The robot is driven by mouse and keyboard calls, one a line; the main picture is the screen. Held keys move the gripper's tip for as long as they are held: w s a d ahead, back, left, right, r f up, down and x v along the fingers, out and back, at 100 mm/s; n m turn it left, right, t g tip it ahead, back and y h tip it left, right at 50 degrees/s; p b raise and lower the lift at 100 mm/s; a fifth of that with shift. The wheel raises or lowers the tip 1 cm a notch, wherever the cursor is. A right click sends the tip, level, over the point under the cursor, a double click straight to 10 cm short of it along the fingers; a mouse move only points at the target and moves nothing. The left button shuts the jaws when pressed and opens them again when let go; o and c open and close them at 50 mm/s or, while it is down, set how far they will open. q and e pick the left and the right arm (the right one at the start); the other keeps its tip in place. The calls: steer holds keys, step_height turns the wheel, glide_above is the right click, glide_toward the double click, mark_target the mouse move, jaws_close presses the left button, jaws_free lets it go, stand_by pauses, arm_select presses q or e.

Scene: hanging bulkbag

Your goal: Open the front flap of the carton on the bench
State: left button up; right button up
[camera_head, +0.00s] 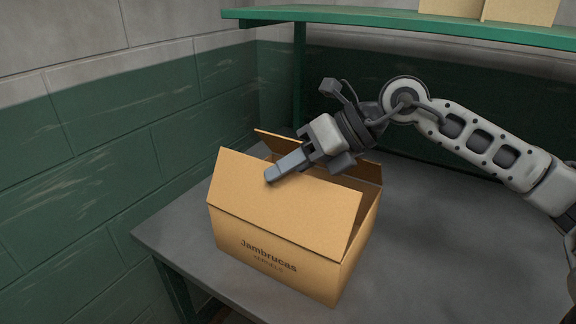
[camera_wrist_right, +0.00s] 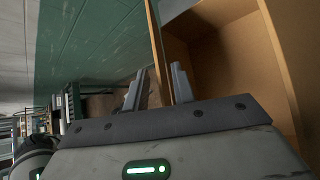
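The brown carton (camera_head: 275,262) stands on the grey bench with its printed front towards me. Its front flap (camera_head: 290,192) stands up, leaning over the box, and the inside partly shows behind it. My right gripper (camera_head: 283,172) is at the flap's top edge, with one finger on the near side; the other finger is mostly hidden. In the right wrist view the fingers (camera_wrist_right: 157,75) are apart, with the flap's thin edge (camera_wrist_right: 156,45) running between them. The flap is close to one finger; contact cannot be told. My left gripper is not in view.
The bench (camera_head: 440,255) has free room right of the carton. A green shelf (camera_head: 400,22) with boxes (camera_head: 520,10) on it hangs above the back. A green and grey block wall (camera_head: 110,130) is on the left. Other carton flaps (camera_head: 275,142) stand up behind.

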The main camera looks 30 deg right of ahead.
jaws_close()
stand_by(1.3)
